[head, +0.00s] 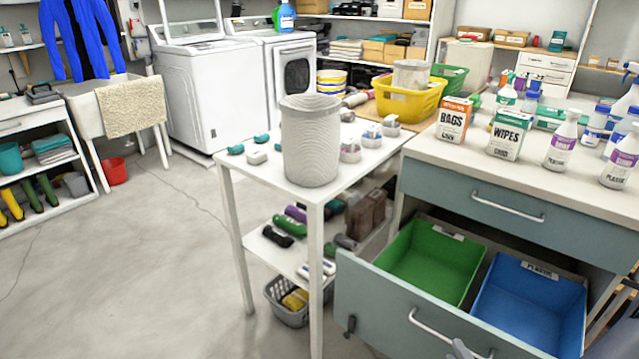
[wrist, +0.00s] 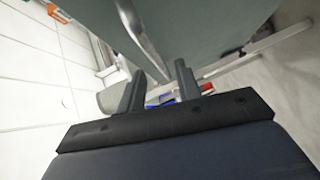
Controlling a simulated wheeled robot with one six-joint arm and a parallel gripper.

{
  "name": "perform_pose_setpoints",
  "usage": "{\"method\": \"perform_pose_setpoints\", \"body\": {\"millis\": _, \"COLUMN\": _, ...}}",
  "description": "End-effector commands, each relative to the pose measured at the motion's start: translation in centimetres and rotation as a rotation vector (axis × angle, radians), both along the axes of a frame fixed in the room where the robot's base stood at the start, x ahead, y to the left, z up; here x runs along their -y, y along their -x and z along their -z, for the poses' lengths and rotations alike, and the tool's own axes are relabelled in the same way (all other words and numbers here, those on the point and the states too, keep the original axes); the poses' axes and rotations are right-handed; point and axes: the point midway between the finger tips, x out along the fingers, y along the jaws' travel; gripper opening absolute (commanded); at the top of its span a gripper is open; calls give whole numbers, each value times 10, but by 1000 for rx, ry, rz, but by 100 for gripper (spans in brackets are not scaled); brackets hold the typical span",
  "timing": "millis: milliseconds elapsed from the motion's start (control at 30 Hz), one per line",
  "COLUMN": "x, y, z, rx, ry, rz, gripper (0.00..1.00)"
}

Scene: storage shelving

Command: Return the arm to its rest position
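My gripper (wrist: 160,78) shows in the wrist view with its two dark fingers spread apart. The metal handle (wrist: 138,35) of a grey-green drawer front runs down close to the fingers; I cannot tell whether they touch it. In the head view, a small grey part of my arm's end (head: 460,349) shows at the bottom edge, by the handle (head: 425,325) of the open lower drawer (head: 385,305). Most of my arm is out of the head view. I see nothing held between the fingers.
The open drawer holds a green bin (head: 430,262) and a blue bin (head: 525,310). Its counter (head: 590,178) carries boxes and bottles. A white table (head: 265,178) with a grey cylindrical container (head: 310,140) stands to the left. The floor (head: 150,270) at the left is clear.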

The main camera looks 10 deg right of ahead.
Motion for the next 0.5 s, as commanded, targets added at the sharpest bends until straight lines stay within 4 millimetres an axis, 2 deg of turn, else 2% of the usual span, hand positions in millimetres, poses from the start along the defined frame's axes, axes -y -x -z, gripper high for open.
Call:
{"method": "perform_pose_setpoints", "body": {"millis": 300, "x": 1, "y": -29, "z": 5, "rx": 1, "ry": 1, "rz": -5, "gripper": 33}}
{"method": "perform_pose_setpoints", "body": {"millis": 500, "x": 2, "y": -40, "z": 6, "rx": 0, "ry": 1, "rz": -2, "gripper": 33}}
